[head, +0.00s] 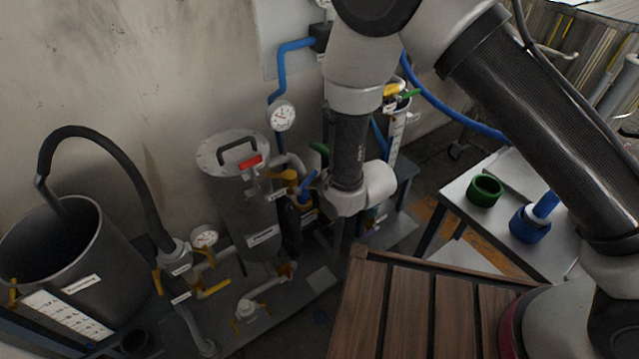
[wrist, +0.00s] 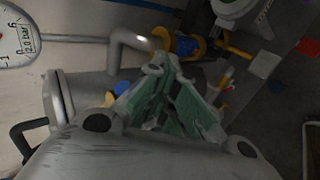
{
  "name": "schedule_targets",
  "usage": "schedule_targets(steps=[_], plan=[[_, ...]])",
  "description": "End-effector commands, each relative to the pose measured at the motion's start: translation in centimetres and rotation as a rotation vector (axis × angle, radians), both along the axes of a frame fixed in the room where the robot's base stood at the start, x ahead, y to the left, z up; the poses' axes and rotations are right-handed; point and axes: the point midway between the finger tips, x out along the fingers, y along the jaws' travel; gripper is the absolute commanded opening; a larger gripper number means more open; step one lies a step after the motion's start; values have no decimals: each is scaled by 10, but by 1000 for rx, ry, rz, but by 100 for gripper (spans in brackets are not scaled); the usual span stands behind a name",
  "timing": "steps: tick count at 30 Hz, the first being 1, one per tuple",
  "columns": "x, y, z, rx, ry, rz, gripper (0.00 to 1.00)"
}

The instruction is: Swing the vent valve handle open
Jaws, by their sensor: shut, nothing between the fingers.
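Several valve handles are around the grey lidded vessel (head: 245,195); their labels are too small to read, so I cannot tell which is the vent valve's. A red handle (head: 250,162) is at the lid's front edge. A yellow handle (head: 284,175) and a blue handle (head: 308,184) are right of it. In the wrist view a yellow valve part (wrist: 186,46) is on a grey pipe just beyond the fingertips; I cannot tell if they touch. My gripper (wrist: 170,68) is shut and empty, with green finger pads. In the head view my arm hides most of it.
A pressure gauge (head: 281,115) and blue pipe are behind the vessel. An open grey tank (head: 95,255) with a black hose stands at left. A wooden slatted top (head: 400,310) is in front. A side table (head: 460,205) at right holds a green ring (head: 485,190) and a blue part.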

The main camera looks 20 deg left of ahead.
Motion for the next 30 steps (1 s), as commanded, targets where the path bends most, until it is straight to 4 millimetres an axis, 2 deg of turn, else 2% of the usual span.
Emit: schedule_targets(steps=[8, 16, 30], plan=[[0, 1, 2, 1, -1, 0, 0], [-2, 2, 15, 1, -1, 1, 0], [-4, 4, 21, 1, 0, 1, 0]])
